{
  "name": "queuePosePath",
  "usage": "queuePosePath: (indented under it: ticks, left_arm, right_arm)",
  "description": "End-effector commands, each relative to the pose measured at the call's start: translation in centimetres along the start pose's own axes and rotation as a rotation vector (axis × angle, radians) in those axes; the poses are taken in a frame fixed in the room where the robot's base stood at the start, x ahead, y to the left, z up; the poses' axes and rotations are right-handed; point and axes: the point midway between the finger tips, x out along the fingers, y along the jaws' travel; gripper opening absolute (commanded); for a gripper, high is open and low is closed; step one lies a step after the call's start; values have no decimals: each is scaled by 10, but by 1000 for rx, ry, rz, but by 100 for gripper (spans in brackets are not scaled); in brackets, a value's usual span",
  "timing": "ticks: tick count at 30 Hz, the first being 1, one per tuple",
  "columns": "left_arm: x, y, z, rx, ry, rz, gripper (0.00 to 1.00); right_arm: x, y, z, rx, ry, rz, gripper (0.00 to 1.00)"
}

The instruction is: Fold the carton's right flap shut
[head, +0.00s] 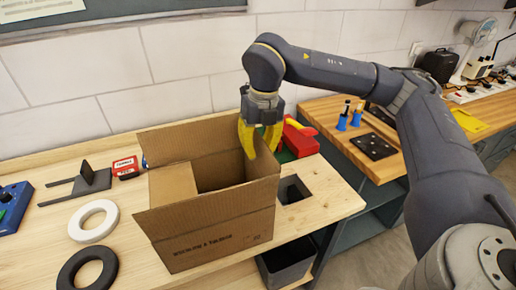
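The open cardboard carton (215,232) stands upright on the wooden bench, with printing on its front. Its front flap (205,207) and back flap (190,137) stand up and outward. A lighter panel (173,184) lies across the left part of the opening; the right part is open and dark inside. The right flap (264,163) stands raised at the right side, partly hidden by my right gripper. My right gripper (261,142) points down at that flap, its yellow fingers spread apart. I cannot tell whether they touch the cardboard. My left gripper is out of view.
A white ring (93,221) and a black ring (87,270) lie left of the carton. A red tape measure (126,167) and a dark bracket (90,180) lie behind them. A red tool (300,137) is behind right, by a square bench hole (292,190).

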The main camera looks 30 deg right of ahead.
Motion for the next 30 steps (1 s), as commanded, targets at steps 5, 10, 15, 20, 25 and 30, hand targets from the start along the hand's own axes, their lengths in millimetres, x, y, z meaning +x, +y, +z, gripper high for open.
queuePosePath:
  ticks: [5, 10, 15, 20, 25, 30]
  left_arm:
    - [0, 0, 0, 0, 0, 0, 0]
    - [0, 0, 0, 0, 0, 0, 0]
    - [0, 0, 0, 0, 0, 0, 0]
    - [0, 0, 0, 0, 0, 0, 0]
    - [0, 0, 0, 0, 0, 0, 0]
    - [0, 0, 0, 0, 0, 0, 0]
  right_arm:
    - [0, 0, 0, 0, 0, 0, 0]
    - [0, 0, 0, 0, 0, 0, 0]
    - [0, 0, 0, 0, 0, 0, 0]
    - [0, 1, 0, -1, 0, -7, 0]
    - [0, 6, 0, -3, -1, -60, 0]
    - [0, 14, 0, -4, -1, -170, 0]
